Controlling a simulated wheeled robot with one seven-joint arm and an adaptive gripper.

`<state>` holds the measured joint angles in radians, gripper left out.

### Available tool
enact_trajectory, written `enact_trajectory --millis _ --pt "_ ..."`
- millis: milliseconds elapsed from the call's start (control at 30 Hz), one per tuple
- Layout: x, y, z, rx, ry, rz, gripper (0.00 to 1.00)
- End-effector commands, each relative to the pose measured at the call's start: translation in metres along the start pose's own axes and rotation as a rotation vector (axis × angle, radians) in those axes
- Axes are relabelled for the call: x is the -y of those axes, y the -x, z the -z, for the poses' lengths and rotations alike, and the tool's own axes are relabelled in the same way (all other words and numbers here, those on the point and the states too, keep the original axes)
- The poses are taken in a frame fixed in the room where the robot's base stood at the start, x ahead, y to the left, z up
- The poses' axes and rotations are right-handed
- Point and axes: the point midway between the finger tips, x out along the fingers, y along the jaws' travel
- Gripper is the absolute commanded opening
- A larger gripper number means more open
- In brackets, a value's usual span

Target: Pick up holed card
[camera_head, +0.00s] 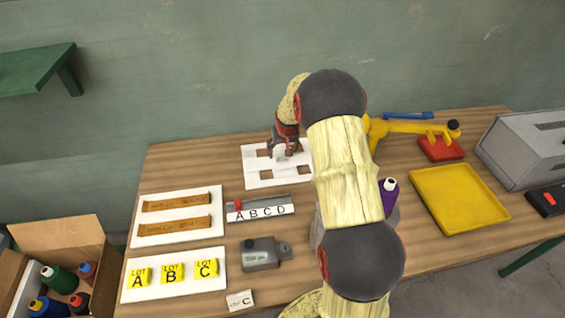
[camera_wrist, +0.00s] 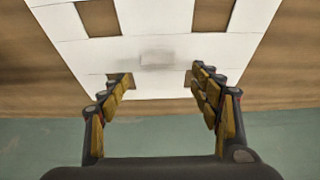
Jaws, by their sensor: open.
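The holed card (camera_head: 264,182) is a white sheet with square cut-outs, lying at the back middle of the wooden table. It also fills much of the wrist view (camera_wrist: 155,22), with brown table showing through its holes. My gripper (camera_head: 282,152) is over the card's back part, fingers pointing down. In the wrist view my gripper (camera_wrist: 162,84) is open, its two fingers apart on either side of the card's middle strip, near two of the holes. Nothing is between the fingers except a faint grey patch on the card. Whether the fingertips touch the card I cannot tell. My arm hides the card's right side.
A slider strip lettered A B C D (camera_head: 262,211) lies in front of the card. A yellow tray (camera_head: 458,198), a yellow-armed red device (camera_head: 440,148) and a grey box (camera_head: 525,150) stand to the right. White boards (camera_head: 175,290) lie left. A green wall is behind.

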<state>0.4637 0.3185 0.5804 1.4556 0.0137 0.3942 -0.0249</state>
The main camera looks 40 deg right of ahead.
Motion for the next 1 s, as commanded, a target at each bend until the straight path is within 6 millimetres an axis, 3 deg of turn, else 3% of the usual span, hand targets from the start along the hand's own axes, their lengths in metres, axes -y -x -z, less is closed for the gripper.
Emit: enact_trajectory --millis 200,333,567,1000 --pt "-0.004 -0.033 -0.007 0.003 0.000 0.000 0.64" --pt "-0.003 -0.045 -0.005 0.001 0.001 0.000 0.64" --pt "-0.003 -0.045 -0.004 0.000 0.001 0.000 0.63" --pt "-0.003 -0.045 -0.005 0.000 0.000 0.000 0.38"
